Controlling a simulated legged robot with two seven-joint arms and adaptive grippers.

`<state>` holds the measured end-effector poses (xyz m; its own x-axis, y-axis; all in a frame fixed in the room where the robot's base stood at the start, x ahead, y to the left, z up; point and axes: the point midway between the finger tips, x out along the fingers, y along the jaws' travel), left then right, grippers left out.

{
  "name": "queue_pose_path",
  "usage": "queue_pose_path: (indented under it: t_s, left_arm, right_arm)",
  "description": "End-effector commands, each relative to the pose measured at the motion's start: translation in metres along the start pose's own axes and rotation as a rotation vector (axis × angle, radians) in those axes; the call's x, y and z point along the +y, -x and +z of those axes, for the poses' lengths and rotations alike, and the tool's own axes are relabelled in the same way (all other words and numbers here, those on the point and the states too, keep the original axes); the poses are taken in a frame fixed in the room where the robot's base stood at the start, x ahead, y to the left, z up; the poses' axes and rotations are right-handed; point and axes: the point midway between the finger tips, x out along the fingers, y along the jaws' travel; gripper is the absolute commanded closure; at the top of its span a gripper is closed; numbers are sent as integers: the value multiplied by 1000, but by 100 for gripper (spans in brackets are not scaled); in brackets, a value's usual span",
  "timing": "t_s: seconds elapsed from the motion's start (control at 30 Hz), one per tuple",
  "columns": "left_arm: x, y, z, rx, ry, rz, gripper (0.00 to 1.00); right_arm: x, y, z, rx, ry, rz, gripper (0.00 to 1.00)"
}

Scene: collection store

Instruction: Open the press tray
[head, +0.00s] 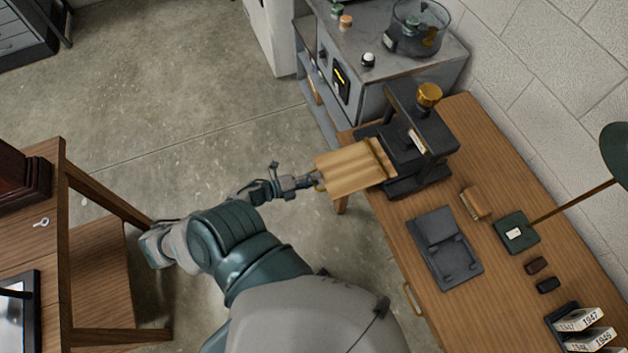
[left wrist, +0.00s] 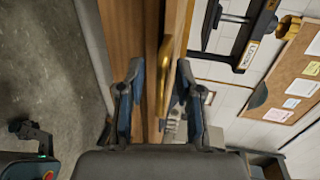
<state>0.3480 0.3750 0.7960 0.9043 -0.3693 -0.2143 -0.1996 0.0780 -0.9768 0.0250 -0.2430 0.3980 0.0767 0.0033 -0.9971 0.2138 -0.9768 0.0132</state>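The dark press (head: 418,135) with a brass knob on top stands at the far end of the wooden workbench. Its light wooden press tray (head: 352,170) sticks out to the left, past the bench edge. A brass handle (head: 319,181) is on the tray's outer end. My left gripper (head: 312,182) is at this handle. In the left wrist view the brass handle (left wrist: 166,62) stands between the two fingers of my left gripper (left wrist: 160,72), closer to the right finger. Gaps show beside it, so the fingers look open around it. My right gripper is out of view.
A grey cabinet (head: 385,100) with a glass bowl stands behind the press. A dark grey device (head: 443,247), a brush (head: 475,203) and a green lamp base (head: 516,233) are on the bench. Another wooden table (head: 85,180) is at left.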

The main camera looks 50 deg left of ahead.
Motion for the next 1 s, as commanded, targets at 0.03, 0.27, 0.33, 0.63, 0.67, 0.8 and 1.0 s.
queue_pose_path:
  t_s: [0.03,0.27,0.33,0.63,0.67,0.8,1.0]
  left_arm:
    - [0,0,-2,1,0,0,66]
    - [0,5,-5,3,0,3,66]
    - [0,14,-5,2,0,3,66]
    - [3,80,0,2,4,3,66]
    - [3,86,1,0,4,3,66]
    - [3,108,2,2,4,1,66]
    - [3,120,3,3,3,-1,66]
  right_arm:
    - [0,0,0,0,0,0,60]
    - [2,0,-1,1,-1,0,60]
    - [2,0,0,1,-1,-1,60]
    - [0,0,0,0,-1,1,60]
    - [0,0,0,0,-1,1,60]
    - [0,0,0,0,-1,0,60]
    - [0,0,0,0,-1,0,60]
